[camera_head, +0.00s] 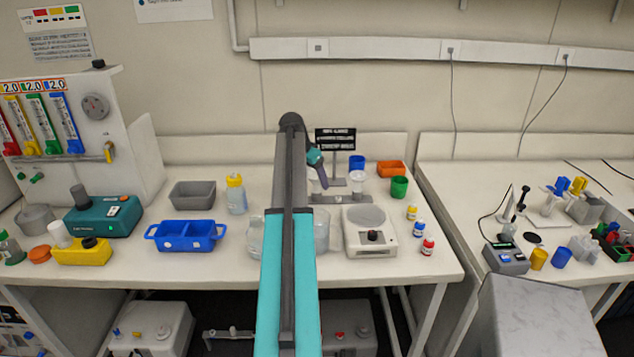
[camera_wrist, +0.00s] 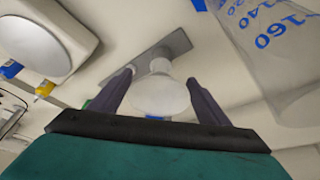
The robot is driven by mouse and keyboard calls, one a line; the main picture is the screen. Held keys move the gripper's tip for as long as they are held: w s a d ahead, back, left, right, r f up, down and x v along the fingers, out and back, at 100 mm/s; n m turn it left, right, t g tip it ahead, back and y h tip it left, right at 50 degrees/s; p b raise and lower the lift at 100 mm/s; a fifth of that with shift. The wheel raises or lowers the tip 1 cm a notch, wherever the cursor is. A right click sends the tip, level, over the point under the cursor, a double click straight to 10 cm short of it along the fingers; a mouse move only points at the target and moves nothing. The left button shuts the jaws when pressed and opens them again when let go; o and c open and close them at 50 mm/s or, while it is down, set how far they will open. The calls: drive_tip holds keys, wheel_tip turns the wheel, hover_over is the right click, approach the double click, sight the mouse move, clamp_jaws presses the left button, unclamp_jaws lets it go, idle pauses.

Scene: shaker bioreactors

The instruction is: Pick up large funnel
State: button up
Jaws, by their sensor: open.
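A white funnel (camera_wrist: 160,95) shows in the wrist view, wide end toward the camera and narrower part pointing at a flat grey base (camera_wrist: 176,45). My gripper (camera_wrist: 161,77) is open, with one dark finger on each side of the funnel. I cannot tell whether the fingers touch it. In the head view a white funnel (camera_head: 357,178) stands upright at the grey stand (camera_head: 328,198), right of my gripper (camera_head: 321,178). My arm hides part of the bench there.
A balance (camera_head: 370,234) stands close by on the right, with small capped bottles (camera_head: 420,229) beyond it. A clear graduated vessel (camera_wrist: 270,55) is close to the gripper.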

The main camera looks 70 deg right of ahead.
drive_tip(key=shift+x, duration=1.2)
drive_tip(key=c, duration=0.8)
